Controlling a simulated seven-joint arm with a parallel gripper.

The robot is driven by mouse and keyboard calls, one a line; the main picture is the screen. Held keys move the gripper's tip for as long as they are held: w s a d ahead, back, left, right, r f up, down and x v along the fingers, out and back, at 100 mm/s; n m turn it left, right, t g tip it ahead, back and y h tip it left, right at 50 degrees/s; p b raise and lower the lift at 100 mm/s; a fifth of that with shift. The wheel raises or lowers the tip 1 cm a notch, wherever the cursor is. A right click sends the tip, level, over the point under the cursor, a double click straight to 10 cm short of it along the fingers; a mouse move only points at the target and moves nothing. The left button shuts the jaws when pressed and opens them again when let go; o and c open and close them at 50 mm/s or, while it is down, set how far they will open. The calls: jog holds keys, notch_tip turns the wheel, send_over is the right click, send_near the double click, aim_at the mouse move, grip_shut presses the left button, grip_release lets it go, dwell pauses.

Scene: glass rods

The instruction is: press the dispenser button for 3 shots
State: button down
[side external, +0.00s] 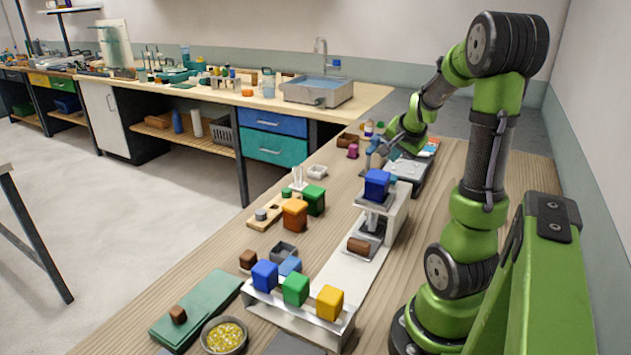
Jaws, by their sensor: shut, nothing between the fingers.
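The dispenser appears to be the pale stand (398,212) right of the table's middle, with a blue block (377,183) on its upper ledge and a dark part under the ledge. I cannot make out its button. My gripper (373,158) is small in the side view, shut and empty. It points down just above and behind the blue block in the picture. I cannot tell whether its tips touch anything.
A brown block (358,245) lies at the stand's foot. Orange (294,213) and green (314,199) blocks stand to the left. A front rack (300,318) carries blue, green and yellow blocks. A bowl of yellow bits (224,336) and a green case (195,308) are front left.

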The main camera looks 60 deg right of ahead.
aim_at(392, 177)
jog(key=shift+f, duration=1.3)
jog(key=shift+f, duration=0.1)
dwell(1.0)
jog(key=shift+f, duration=0.35)
jog(key=shift+f, duration=0.7)
dwell(0.7)
jog(key=shift+r, duration=1.15)
jog(key=shift+r, duration=0.1)
jog(key=shift+r, duration=2.4)
